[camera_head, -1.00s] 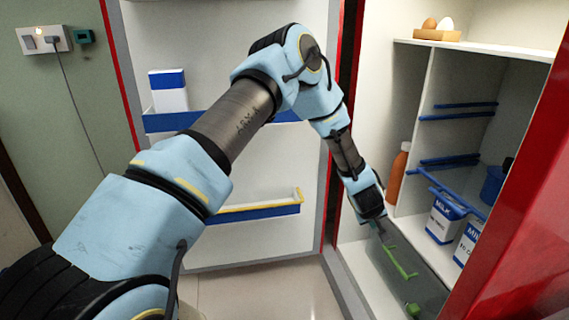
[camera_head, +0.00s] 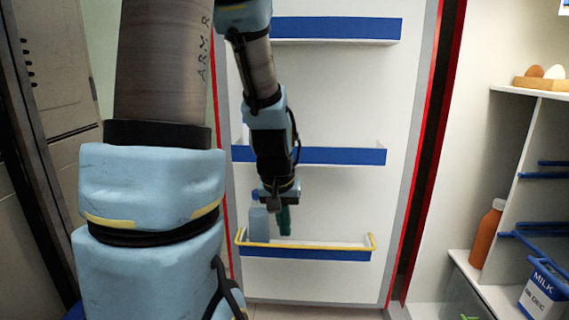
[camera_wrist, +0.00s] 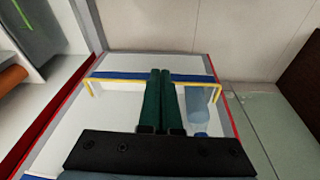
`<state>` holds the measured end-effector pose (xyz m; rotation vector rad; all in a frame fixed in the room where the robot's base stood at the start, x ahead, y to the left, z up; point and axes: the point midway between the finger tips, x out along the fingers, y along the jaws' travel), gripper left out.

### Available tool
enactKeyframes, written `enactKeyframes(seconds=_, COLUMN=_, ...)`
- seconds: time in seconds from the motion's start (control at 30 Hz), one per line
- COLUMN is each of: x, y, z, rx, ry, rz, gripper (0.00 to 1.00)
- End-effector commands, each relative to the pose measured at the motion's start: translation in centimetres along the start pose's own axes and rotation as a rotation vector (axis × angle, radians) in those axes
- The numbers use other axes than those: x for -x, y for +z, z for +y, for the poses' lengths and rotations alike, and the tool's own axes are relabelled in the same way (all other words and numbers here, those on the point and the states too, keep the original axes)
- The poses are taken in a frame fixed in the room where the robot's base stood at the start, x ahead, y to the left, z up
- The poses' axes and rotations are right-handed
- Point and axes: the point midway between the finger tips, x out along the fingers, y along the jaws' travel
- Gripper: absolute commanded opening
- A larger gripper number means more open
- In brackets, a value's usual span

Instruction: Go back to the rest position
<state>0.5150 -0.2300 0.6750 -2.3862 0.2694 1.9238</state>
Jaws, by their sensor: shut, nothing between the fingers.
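My gripper (camera_head: 284,221) hangs in front of the open fridge door (camera_head: 330,95) in the head view, above the lowest door shelf (camera_head: 305,253). In the wrist view its two green fingers (camera_wrist: 160,72) are together with nothing between them. A pale blue bottle (camera_head: 258,222) stands at the left end of that shelf, close beside the gripper. It also shows in the wrist view (camera_wrist: 199,105), to the right of the fingers. I cannot tell how far apart the gripper and the bottle are.
The fridge interior is at the right, with an orange bottle (camera_head: 487,234), a milk carton (camera_head: 543,293) and an egg tray (camera_head: 540,83). The middle door shelf (camera_head: 330,156) and upper door shelf (camera_head: 330,29) look empty.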

Motion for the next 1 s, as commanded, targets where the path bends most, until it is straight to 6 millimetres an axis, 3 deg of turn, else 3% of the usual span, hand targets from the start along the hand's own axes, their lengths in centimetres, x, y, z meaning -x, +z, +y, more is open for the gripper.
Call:
enactKeyframes(seconds=0.1, x=2.0, y=3.2, z=-3.3, rx=0.039, ry=-0.04, rz=-0.038, gripper=0.0)
enactKeyframes(seconds=0.23, x=4.0, y=6.5, z=-5.9, rx=0.076, ry=-0.074, rz=-0.081, gripper=0.0)
enactKeyframes(seconds=0.57, x=11.0, y=4.4, z=-5.0, rx=0.067, ry=-0.069, rz=-0.079, gripper=0.0)
enactKeyframes(seconds=1.0, x=23.6, y=1.5, z=-4.2, rx=0.066, ry=-0.069, rz=-0.078, gripper=0.0)
